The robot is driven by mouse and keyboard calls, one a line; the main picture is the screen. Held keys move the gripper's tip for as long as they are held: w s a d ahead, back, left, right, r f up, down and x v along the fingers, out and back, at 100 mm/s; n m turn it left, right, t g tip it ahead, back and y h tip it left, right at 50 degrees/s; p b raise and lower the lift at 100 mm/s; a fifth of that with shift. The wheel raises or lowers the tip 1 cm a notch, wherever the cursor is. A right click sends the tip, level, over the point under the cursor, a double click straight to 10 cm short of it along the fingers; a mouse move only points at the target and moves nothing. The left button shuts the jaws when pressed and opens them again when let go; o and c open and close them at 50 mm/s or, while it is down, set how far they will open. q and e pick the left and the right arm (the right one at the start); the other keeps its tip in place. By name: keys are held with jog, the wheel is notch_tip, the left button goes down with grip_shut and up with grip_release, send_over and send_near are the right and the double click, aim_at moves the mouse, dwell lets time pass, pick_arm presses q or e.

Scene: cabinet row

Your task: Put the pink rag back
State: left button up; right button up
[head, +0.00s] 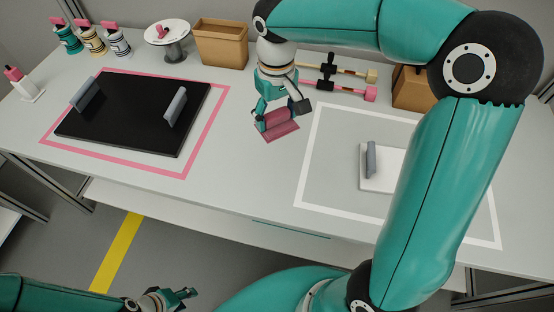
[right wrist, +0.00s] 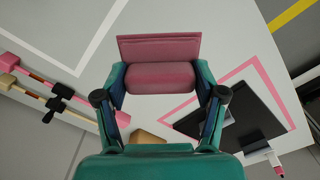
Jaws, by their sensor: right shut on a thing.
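The pink rag (head: 282,132) is at the middle of the white table, between the pink outline and the white outline. My right gripper (head: 281,114) points down and is shut on the rag. In the right wrist view the rag (right wrist: 158,76) is bunched between the two fingers, with a flat part sticking out beyond them. I cannot tell whether the rag touches the tabletop. My left gripper (head: 172,300) is low at the front, off the table and away from the rag; its fingers are too small to read.
A black board with grey handles (head: 135,118) lies in the pink outline. A white block with a grey handle (head: 378,180) is in the white outline, partly behind my right arm. A brown bin (head: 221,45), a round stand (head: 168,47), bottles (head: 90,39) and pink and tan-headed tools (head: 335,88) are behind.

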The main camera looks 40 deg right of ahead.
aim_at(276, 127)
notch_tip(276, 127, down, 16)
jog(key=shift+f+b, duration=0.1)
jog(key=shift+b, duration=0.25)
jog(key=shift+f, duration=0.2)
jog(key=o, duration=1.1)
jog(key=shift+r, duration=0.1)
notch_tip(276, 127, up, 12)
jog(key=shift+r, duration=0.1)
